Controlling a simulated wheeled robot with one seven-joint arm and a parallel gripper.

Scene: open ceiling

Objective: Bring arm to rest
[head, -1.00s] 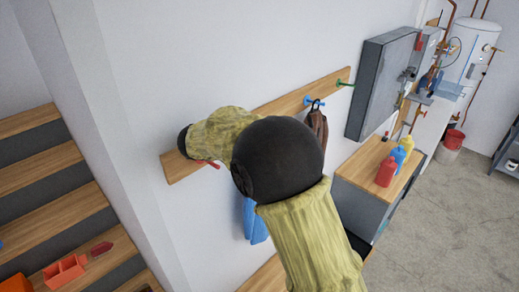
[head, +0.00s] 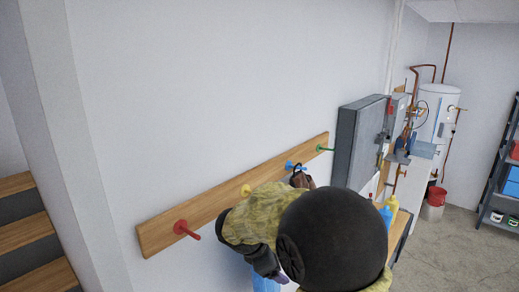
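My arm, with yellowish links and a large black joint, fills the lower middle of the head view. The end of the arm with my gripper (head: 265,265) points down in front of the wall, below the wooden peg rail (head: 215,207). Its fingers are too hidden and small to tell whether they are open or shut. The rail carries a red peg (head: 187,230), a yellow peg (head: 246,190), a blue peg (head: 293,166) and a green peg (head: 324,148). A dark item (head: 301,180) hangs at the blue peg, partly hidden by my arm.
A blue thing (head: 264,285) shows under my gripper. A grey wall cabinet (head: 358,145) is right of the rail. Bottles, one yellow (head: 392,204), stand on a bench at right. Wooden steps (head: 22,232) are at left. A shelf rack (head: 500,190) stands far right.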

